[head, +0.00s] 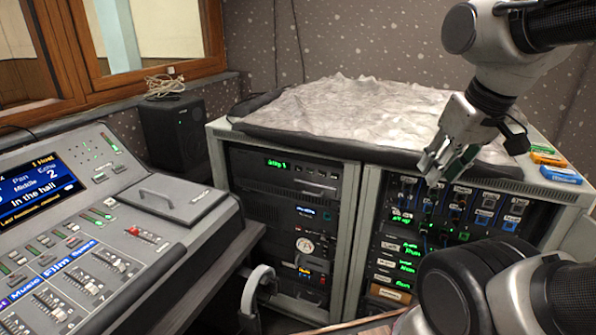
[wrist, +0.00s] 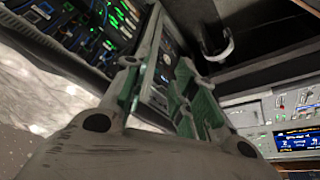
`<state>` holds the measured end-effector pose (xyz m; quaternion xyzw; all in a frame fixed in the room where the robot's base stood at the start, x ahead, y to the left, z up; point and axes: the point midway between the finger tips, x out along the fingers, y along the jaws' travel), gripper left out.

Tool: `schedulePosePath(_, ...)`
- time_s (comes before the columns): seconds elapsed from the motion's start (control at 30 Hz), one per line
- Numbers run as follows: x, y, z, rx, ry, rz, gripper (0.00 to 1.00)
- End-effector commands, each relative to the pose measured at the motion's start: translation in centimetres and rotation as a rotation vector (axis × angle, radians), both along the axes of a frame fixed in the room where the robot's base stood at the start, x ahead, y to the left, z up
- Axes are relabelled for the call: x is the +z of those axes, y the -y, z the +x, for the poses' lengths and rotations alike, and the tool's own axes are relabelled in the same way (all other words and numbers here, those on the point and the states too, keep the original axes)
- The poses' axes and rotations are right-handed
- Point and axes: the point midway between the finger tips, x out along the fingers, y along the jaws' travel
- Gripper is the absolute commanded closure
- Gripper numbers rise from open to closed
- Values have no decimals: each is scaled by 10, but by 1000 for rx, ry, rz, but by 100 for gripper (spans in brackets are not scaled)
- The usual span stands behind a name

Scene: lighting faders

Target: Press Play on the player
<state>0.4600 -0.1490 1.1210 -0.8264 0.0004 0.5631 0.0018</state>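Several rack units sit in the left rack (head: 285,215), among them a top unit with a green display (head: 277,163) and a lower one with a round dial (head: 305,245). I cannot tell which unit is the player, and no Play label is readable. My gripper (head: 445,168) hangs in front of the right rack's upper part, right of the left rack, touching nothing that I can see. In the wrist view my gripper (wrist: 157,72) shows two green-padded fingers apart with nothing held between them.
The right rack (head: 368,225) holds lit modules and cables. A grey crumpled cover (head: 350,105) lies on the cabinet top, with small coloured boxes (head: 560,173) at its right end. A lighting console (head: 180,235) stands at left, and a black speaker (head: 175,130) stands behind it.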

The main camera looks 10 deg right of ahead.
Motion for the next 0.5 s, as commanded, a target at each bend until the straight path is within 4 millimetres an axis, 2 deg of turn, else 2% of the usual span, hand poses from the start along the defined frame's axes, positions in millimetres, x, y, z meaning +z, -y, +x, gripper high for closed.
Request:
schedulePosePath(0.03, 0, 0, 0, 0, 0, 0, 86)
schedulePosePath(0.1, 0, 0, 0, 0, 0, 0, 99)
schedulePosePath(0.5, 0, 0, 0, 0, 0, 0, 100)
